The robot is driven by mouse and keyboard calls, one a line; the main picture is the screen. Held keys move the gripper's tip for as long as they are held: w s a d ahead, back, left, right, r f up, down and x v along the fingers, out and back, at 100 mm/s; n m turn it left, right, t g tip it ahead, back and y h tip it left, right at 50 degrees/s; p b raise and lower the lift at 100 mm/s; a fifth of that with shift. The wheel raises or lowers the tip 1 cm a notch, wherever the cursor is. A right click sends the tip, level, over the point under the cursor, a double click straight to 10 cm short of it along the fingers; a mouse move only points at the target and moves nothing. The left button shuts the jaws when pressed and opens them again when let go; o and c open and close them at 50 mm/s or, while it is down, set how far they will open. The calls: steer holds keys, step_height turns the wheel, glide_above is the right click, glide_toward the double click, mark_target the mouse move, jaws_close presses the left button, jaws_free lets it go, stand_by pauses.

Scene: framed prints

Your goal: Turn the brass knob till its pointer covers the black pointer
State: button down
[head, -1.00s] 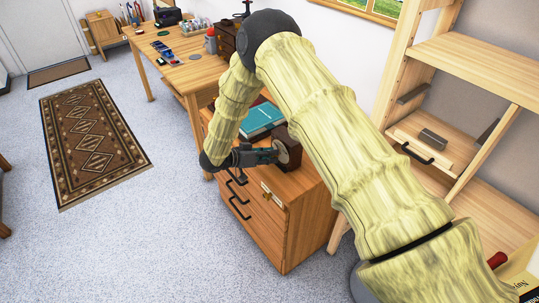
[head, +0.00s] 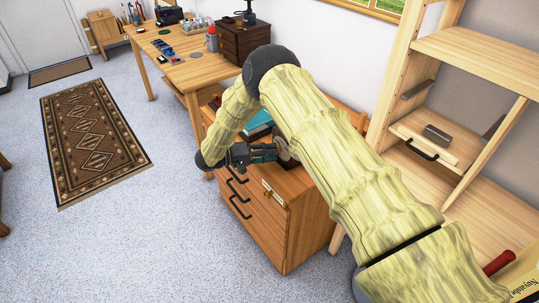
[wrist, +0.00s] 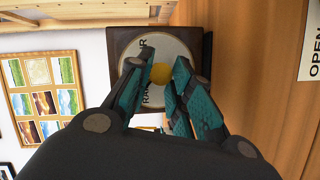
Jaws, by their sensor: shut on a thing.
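The brass knob (wrist: 161,74) shows as a round yellow piece at the middle of a pale dial with black lettering (wrist: 152,48) in the wrist view. The dial is set in a dark brown box (wrist: 118,42), which stands on the wooden drawer cabinet (head: 290,222). My gripper (wrist: 162,80) has its teal fingers on both sides of the knob, shut on it. In the head view my gripper (head: 276,152) reaches the box from the left. The fingers hide much of the dial, and I cannot make out either pointer.
A teal book (head: 258,122) lies on the cabinet behind my gripper. A wooden shelf unit (head: 470,70) stands to the right, and a workbench (head: 185,72) stands behind. A sign reading OPEN (wrist: 314,50) is at the right in the wrist view.

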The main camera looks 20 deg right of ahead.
steer(key=shift+f+n+h+b, duration=0.15)
steer(key=shift+n+h+b, duration=0.15)
steer(key=shift+n, duration=0.5)
steer(key=c, duration=1.3)
jaws_free()
steer(key=shift+a, duration=0.1)
steer(key=a, duration=1.1)
steer(key=shift+w+a+r, duration=0.25)
steer(key=shift+a, duration=0.15)
